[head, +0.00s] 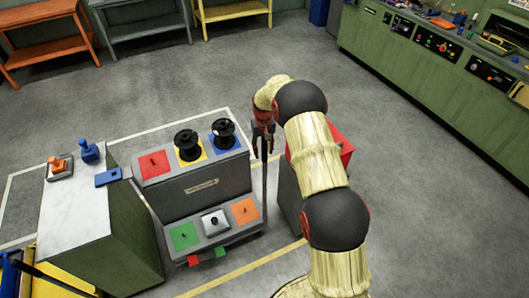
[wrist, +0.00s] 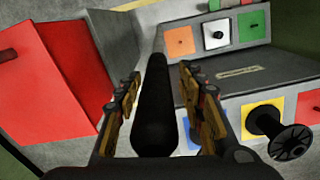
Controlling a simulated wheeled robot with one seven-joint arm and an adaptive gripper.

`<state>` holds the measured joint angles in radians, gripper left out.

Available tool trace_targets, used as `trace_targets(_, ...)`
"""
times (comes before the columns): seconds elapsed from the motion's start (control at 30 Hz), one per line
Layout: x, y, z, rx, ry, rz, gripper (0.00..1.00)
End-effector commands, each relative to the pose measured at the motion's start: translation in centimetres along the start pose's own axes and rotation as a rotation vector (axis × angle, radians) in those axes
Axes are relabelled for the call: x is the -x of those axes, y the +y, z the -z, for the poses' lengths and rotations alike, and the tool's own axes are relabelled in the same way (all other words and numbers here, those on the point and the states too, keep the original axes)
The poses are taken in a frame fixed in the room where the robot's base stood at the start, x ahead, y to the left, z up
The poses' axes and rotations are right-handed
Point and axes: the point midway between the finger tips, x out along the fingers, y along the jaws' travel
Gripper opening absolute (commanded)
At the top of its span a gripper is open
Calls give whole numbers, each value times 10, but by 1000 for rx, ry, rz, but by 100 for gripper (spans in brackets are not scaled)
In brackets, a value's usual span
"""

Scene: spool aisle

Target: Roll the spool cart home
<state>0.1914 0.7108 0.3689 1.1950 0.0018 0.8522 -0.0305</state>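The spool cart (head: 205,196) is a grey two-step body with coloured squares. Two black spools (head: 187,143) stand on its upper step, on the yellow and blue squares; the red square is bare. Its lower step has green and orange squares and a pale one with a small knob. A thin black upright post (head: 264,190) stands at its right end. My gripper (head: 263,138) is at the post's top. In the wrist view, the post (wrist: 156,110) runs between the two open fingers (wrist: 160,85), with apparent gaps on both sides. A spool (wrist: 290,141) shows at right.
A red-topped box (head: 340,146) stands right of the cart, partly behind my arm. A pale-topped green cabinet (head: 80,215) with small orange and blue items is close at left. White and yellow floor lines run around the cart. Open floor lies behind, toward benches and a green counter (head: 410,60).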

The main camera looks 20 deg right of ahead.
Motion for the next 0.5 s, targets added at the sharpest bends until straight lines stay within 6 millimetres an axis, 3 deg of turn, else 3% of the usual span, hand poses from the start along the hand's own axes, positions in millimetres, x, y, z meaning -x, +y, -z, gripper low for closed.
trace_targets(0.27, -2, 1, -4, 0, -10, -1, 40)
trace_targets(0.5, 29, 1, -3, 0, -8, -1, 40)
